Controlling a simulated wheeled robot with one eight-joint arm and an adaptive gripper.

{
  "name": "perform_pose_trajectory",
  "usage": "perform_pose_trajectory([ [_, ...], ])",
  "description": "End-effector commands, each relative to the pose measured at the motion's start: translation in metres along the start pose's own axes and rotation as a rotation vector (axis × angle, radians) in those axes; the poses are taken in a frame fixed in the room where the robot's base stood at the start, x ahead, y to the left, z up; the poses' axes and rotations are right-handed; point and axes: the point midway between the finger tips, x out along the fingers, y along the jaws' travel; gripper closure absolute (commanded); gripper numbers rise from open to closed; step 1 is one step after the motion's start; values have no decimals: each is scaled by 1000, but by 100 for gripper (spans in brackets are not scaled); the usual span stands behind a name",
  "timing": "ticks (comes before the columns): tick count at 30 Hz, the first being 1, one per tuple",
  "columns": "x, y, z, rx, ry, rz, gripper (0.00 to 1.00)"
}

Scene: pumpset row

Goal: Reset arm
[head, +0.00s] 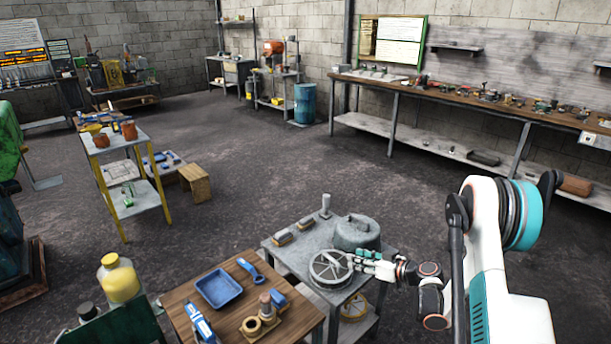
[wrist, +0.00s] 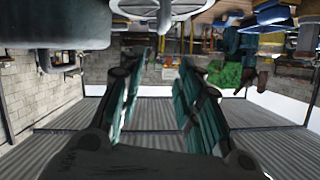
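My gripper (head: 362,259) is at the end of my white and teal arm, low in the right half of the head view. It is beside a grey spoked handwheel (head: 331,269) on a small grey metal table (head: 283,249). In the wrist view my gripper's two teal-padded fingers (wrist: 163,75) are spread apart with nothing between them. The wrist picture looks upside down. The handwheel shows at its top edge (wrist: 158,8), outside the gap between the fingers. I cannot tell from the head view whether a finger touches the wheel.
A round grey housing (head: 355,233) stands on the same table, close behind my gripper. A wooden table (head: 187,311) with a blue tray (head: 220,287) and blue tools adjoins at the left. A long workbench (head: 455,90) lines the back wall. The floor (head: 330,165) between is clear.

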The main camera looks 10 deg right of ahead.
Motion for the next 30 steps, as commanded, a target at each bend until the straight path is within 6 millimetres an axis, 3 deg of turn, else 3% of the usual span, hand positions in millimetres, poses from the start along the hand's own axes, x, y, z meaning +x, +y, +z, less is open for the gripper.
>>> perform_pose_trajectory([
  [8,-12,-31,-59,54,-108,23,68],
  [18,-51,-93,-126,133,-263,93,68],
  [30,-121,-178,-169,202,-409,215,68],
])
